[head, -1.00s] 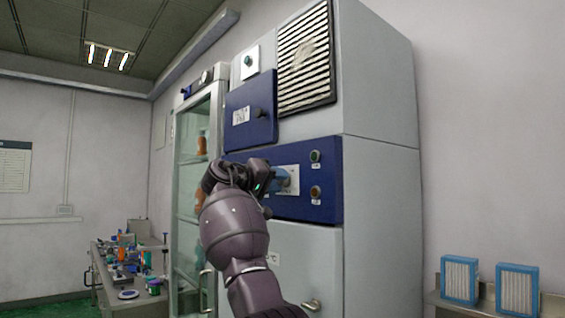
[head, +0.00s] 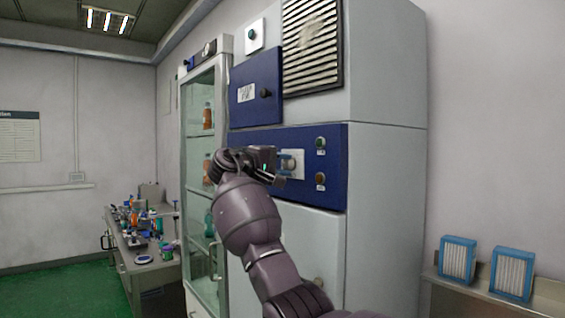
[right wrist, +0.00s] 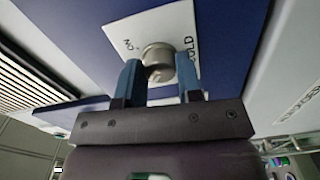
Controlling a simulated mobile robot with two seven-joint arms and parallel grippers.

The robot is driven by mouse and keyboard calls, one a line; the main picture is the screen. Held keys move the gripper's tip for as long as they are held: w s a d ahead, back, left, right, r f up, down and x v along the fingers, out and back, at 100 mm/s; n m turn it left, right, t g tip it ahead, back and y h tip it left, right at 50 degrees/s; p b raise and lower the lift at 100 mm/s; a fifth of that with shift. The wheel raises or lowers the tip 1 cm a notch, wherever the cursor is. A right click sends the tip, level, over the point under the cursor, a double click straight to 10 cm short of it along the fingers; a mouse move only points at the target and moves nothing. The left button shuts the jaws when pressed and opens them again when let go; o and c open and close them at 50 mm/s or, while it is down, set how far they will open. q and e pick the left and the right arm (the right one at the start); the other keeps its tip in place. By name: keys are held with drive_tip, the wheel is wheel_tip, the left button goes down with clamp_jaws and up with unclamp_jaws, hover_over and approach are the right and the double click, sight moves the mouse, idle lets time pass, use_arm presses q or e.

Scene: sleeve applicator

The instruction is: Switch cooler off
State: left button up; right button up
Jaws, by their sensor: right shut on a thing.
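The cooler (head: 386,190) is a tall grey cabinet with a dark blue control panel (head: 334,180). A white plate (head: 297,172) on the panel carries a round metal knob, best seen in the right wrist view (right wrist: 158,58). That plate also shows there (right wrist: 140,30), with lettering that seems to read "ON" and "COLD". My right gripper (right wrist: 159,76) is shut on the knob, one blue finger on each side. In the head view my right gripper (head: 285,164) hides most of the knob. My left gripper is not in view.
A glass-door cabinet (head: 202,180) stands to the left. A cluttered bench (head: 150,270) is at far left. Two blue-framed filters (head: 458,259) stand on a shelf at right.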

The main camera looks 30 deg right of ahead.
drive_tip(key=shift+f, duration=0.1)
idle(0.3)
drive_tip(key=o, duration=0.9)
drive_tip(key=shift+o, duration=0.2)
drive_tip(key=shift+a, duration=0.1)
drive_tip(key=a+b, duration=0.2)
drive_tip(key=a, duration=0.8)
drive_tip(key=shift+s+a, duration=0.3)
drive_tip(key=shift+s, duration=0.1)
